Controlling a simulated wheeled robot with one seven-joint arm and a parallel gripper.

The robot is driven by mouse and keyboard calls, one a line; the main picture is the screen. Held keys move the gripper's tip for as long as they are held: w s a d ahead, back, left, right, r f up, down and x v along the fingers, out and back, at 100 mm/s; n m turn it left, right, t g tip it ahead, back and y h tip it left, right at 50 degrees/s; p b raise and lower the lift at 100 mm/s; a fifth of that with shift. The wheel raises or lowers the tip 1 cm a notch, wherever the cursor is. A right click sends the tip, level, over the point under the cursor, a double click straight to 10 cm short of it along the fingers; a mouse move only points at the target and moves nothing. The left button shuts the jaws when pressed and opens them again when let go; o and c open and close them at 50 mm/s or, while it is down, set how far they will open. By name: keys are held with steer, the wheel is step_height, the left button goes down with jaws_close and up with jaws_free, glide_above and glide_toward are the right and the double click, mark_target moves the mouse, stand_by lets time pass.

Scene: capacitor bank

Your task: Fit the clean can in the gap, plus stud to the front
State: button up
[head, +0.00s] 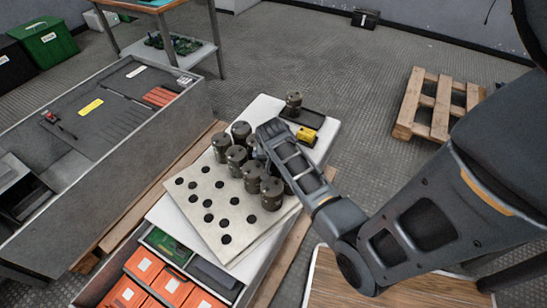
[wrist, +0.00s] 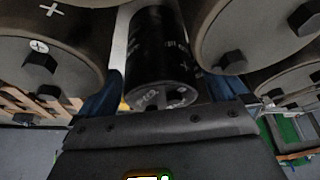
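My gripper (head: 268,140) reaches in from the right among the cans of the bank. In the wrist view, a dark, glossy can (wrist: 160,62) with pale markings lies between my two blue fingers, which appear to press its sides. Its end face with a stud shows low in that view. Larger-looking brown cans stand close on the left (wrist: 45,55) and right (wrist: 250,35); a white plus mark shows on the left one. In the head view, my arm hides the held can and the gap. I cannot tell whether the can is seated.
Several cans (head: 221,148) stand in rows on a pale plate with open holes (head: 208,218). Behind, a dark tray (head: 315,117) bears another can (head: 293,103) and a yellow item (head: 306,135). Orange boxes (head: 160,268) fill a drawer in front. A grey bench (head: 205,100) stands left.

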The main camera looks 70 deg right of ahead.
steer(key=shift+f, duration=0.1)
steer(key=shift+p+v, duration=0.75)
steer(key=shift+v, duration=3.2)
